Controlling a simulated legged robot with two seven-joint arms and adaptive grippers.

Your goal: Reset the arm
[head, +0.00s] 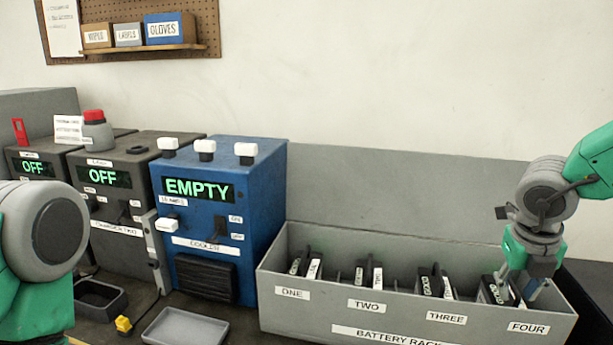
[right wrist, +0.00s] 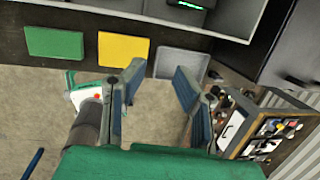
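My right gripper (head: 522,282) points down over the slot labelled FOUR at the right end of the grey battery rack (head: 300,301). A dark battery (head: 488,291) stands in that slot beside the fingers, partly hidden by them. In the right wrist view, the right gripper (right wrist: 158,80) has its two fingers spread well apart, with nothing seen held between them. Dark batteries with white labels also stand in slots ONE, TWO and THREE. Only a rounded grey and green part of my left arm shows at the left edge; the left gripper is out of view.
A blue box reading EMPTY (head: 262,190) stands left of the rack, with two dark boxes reading OFF farther left. A shallow grey tray (head: 186,330) lies in front. In the right wrist view, green (right wrist: 54,43) and yellow (right wrist: 123,49) panels show above the floor.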

